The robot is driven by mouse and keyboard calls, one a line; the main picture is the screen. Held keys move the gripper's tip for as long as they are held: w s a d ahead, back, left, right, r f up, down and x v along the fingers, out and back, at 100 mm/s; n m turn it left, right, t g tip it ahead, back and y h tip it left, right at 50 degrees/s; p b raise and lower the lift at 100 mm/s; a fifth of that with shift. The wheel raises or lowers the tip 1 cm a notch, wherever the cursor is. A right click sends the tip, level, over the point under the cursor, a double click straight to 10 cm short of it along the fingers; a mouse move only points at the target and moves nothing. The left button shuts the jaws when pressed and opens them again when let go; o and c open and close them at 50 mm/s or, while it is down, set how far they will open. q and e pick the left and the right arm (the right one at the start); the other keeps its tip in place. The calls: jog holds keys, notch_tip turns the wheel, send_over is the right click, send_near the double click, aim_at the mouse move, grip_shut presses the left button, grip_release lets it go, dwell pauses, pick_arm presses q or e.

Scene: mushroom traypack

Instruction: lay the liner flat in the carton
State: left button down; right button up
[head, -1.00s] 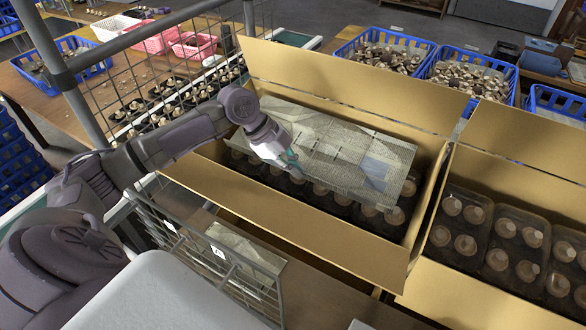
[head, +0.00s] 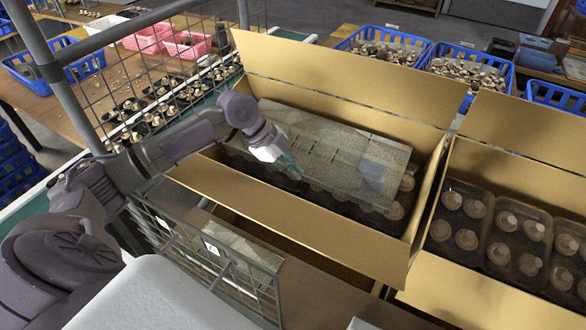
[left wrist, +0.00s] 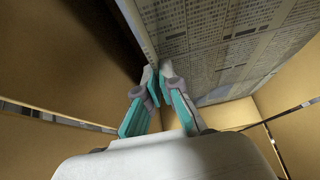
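The liner (head: 345,155), a thin printed sheet like newspaper, lies across the inside of the open carton (head: 300,225), over dark trays of mushrooms (head: 395,210). It looks nearly flat, with trays still showing along the near side and right end. My left gripper (head: 292,166) reaches in from the left to the liner's near edge. In the left wrist view the fingertips (left wrist: 160,70) are together at the edge of the liner (left wrist: 225,40) and appear to pinch it; the exact contact is small. My right gripper is not in view.
A second carton with mushroom trays (head: 505,235) stands at the right. A wire rack (head: 225,270) holding another sheet (head: 245,246) is in front. A wire grid (head: 150,70) stands at the left. Blue baskets of mushrooms (head: 465,75) are behind. The carton's raised back flap (head: 340,80) bounds the far side.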

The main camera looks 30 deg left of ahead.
pick_arm(q)
jog(key=shift+f, duration=0.2)
jog(key=c, duration=1.2)
grip_release()
jog(key=shift+c, duration=0.2)
jog(key=shift+a+r, duration=0.1)
jog(key=v, duration=1.1)
jog(key=shift+a+r, duration=0.2)
jog(key=shift+r, duration=0.1)
